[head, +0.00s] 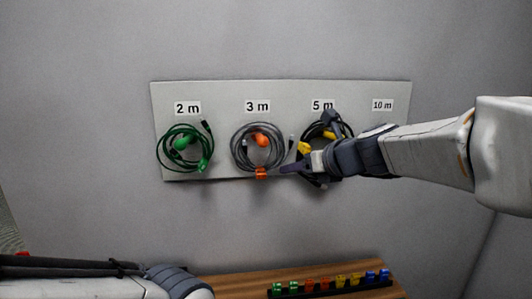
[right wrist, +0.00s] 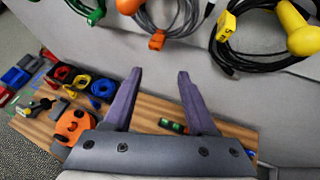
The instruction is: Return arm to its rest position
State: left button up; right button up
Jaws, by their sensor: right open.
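My right gripper (head: 308,146) is raised in front of the wall board, over the 5 m place, with its arm coming in from the right. In the right wrist view its two fingers (right wrist: 153,76) are spread with nothing between them. A black cable with a yellow clip (right wrist: 226,25) hangs at the 5 m place, partly hidden behind the gripper in the head view. A grey coil (head: 240,148) hangs under 3 m and a green coil (head: 164,147) under 2 m. Part of my left arm shows at the lower left; its gripper is out of the picture.
The pale board (head: 225,92) is on the grey wall; the 10 m place is largely covered by my right arm. A wooden table (head: 235,283) below holds a row of coloured clips (head: 325,284). Coloured rolls (right wrist: 80,80) and an orange item (right wrist: 72,125) lie on the table.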

jog(key=s+a+f+n+g, duration=0.4)
jog(key=s+a+f+n, duration=0.25)
jog(key=s+n, duration=0.35)
jog(key=s+a+f+n+g, duration=0.4)
jog(key=s+a+f+n, duration=0.25)
jog(key=s+n, duration=0.35)
jog(key=s+d+f+n+g+h, duration=0.1)
jog(key=s+f+n, duration=0.3)
jog(key=n, duration=0.6)
jog(key=s+d+f+n+g+h, duration=0.2)
jog(key=s+d+f+n+h, duration=0.1)
jog(key=s+n, duration=0.6)
jog(key=shift+s+d+f+n, duration=0.25)
jog(key=shift+d+f+n, duration=0.25)
jog(key=shift+f, duration=0.45)
